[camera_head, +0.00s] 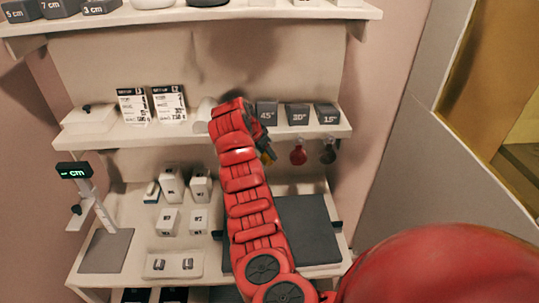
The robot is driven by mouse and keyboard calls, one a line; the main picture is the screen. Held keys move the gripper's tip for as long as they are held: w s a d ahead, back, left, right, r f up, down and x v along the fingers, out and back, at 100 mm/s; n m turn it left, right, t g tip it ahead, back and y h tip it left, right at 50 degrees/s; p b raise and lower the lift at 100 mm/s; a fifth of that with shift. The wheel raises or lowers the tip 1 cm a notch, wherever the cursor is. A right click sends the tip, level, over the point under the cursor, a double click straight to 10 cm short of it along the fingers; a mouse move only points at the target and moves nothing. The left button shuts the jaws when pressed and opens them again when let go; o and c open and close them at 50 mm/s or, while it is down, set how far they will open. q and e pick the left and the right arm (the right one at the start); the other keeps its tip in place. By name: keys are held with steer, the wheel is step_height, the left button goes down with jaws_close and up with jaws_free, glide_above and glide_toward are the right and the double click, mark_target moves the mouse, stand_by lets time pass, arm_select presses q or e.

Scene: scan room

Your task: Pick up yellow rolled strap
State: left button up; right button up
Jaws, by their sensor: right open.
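A small yellow item (268,156), likely the yellow rolled strap, shows just below the front edge of the middle shelf. It is mostly hidden behind my right arm and gripper, so its shape is unclear. My right gripper (262,139) is open at the end of my red arm, close to this yellow item. I cannot tell whether they touch. The fingers are dark and partly covered by the arm. My left gripper is not in view.
A red item (298,154) and a dark item (328,153) hang to the right, under the middle shelf (320,133). Grey angle blocks (297,115) and printed cards (169,104) stand on it. A dark flat plate (308,232) and white blocks (171,184) lie below.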

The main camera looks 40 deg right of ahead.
steer(key=x, duration=0.2)
steer(key=shift+d+f+p, duration=0.15)
steer(key=shift+f+p, duration=0.1)
steer(key=shift+p, duration=0.05)
jaws_close()
steer(key=shift+r, duration=0.1)
